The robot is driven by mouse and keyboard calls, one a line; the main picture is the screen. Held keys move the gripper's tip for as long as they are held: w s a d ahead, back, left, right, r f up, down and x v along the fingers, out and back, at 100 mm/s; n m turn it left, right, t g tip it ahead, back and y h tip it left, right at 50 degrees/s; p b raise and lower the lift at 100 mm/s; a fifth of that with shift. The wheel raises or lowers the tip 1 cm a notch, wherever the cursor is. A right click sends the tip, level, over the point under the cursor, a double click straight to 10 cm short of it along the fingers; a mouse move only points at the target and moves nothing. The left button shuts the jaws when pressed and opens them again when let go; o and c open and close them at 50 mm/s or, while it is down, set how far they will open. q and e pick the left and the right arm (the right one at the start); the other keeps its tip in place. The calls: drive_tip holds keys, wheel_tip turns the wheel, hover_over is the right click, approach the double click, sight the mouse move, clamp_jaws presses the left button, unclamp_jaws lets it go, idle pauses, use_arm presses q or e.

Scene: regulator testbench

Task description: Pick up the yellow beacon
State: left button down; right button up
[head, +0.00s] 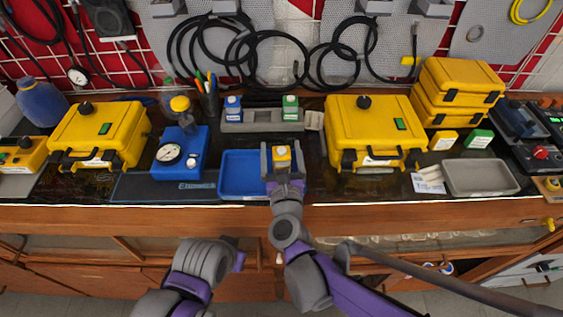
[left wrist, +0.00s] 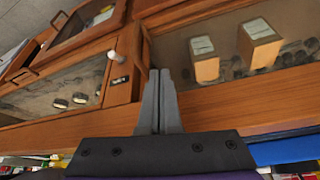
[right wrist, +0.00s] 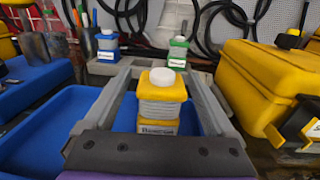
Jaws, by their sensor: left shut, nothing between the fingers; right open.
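The yellow beacon (head: 282,156) is a small yellow block with a white round top and a label, at the right end of the blue tray (head: 237,188). It stands upright between the fingers of my right gripper (head: 283,165), and it also shows in the right wrist view (right wrist: 160,98). The right fingers are open, one on each side of it, with gaps visible. My left gripper (left wrist: 157,95) is shut and empty, in front of the wooden cabinet below the bench top. The left fingertips are hard to make out in the head view.
A blue beacon (head: 233,107) and a green beacon (head: 290,106) stand in a grey holder behind the tray. A yellow case (head: 367,110) is close on the right. A blue gauge box (head: 180,152) is on the left. The bench's wooden front edge (head: 150,217) is below.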

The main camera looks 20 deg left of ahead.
drive_tip(key=shift+w+a, duration=0.25)
drive_tip(key=shift+w, duration=0.45)
clamp_jaws()
